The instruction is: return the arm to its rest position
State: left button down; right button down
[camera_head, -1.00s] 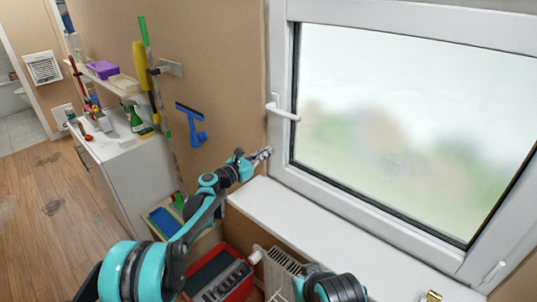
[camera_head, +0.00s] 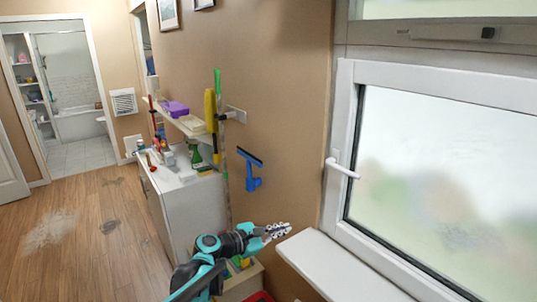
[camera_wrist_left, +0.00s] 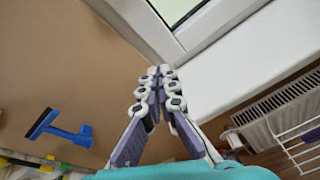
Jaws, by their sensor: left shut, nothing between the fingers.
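My left arm comes in from the bottom of the head view. Its gripper (camera_head: 284,229) is shut and empty, held in the air in front of the tan wall, just left of the white window sill (camera_head: 335,268). In the left wrist view the fingers (camera_wrist_left: 158,72) meet at their tips with nothing between them. My right gripper is not in view.
A window (camera_head: 440,190) with a white handle (camera_head: 342,168) is at the right. A blue squeegee (camera_head: 251,172) hangs on the wall. A white cabinet (camera_head: 190,215) with bottles stands left of it, under a shelf. A radiator (camera_wrist_left: 280,105) is below the sill. Wooden floor is open at the left.

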pick_arm(q)
jog(key=s+a+f+m+y, duration=0.3)
jog(key=s+a+m, duration=0.3)
jog(key=s+a, duration=0.2)
jog(key=s+a+f+m+g+y+b, duration=0.1)
jog(key=s+a+f+m+y, duration=0.3)
jog(key=s+a, duration=0.5)
jog(key=s+a+f+m+y, duration=0.3)
jog(key=s+a+m+y, duration=0.3)
jog(key=s, duration=0.8)
jog(key=a+m, duration=0.3)
jog(key=shift+s+a+f, duration=0.15)
jog(key=shift+s+f, duration=0.15)
jog(key=shift+s, duration=0.1)
